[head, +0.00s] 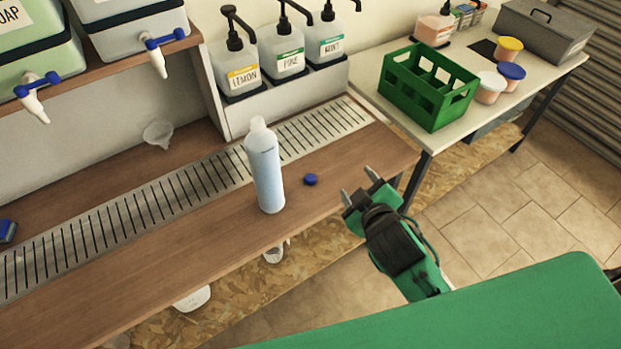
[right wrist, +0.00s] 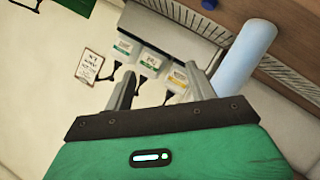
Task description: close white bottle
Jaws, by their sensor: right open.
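The white bottle (head: 266,172) stands upright on the wooden counter, at the front edge of the slotted metal grate. Its narrow neck is pale and I see no blue cap on it. A small blue cap (head: 310,179) lies on the counter to the right of the bottle. My right gripper (head: 357,184) is open and empty, to the right of the cap and apart from it. In the right wrist view, my right gripper (right wrist: 160,92) has its fingers spread, with the bottle (right wrist: 243,58) beyond the right finger and the blue cap (right wrist: 209,4) at the top edge. My left gripper is not in view.
Pump bottles labelled lemon (head: 239,66), pine (head: 285,52) and mint (head: 327,41) stand in a rack behind the grate (head: 180,195). Drums with blue taps (head: 165,40) sit on the upper left shelf. A green crate (head: 428,87) and tubs are on the right table.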

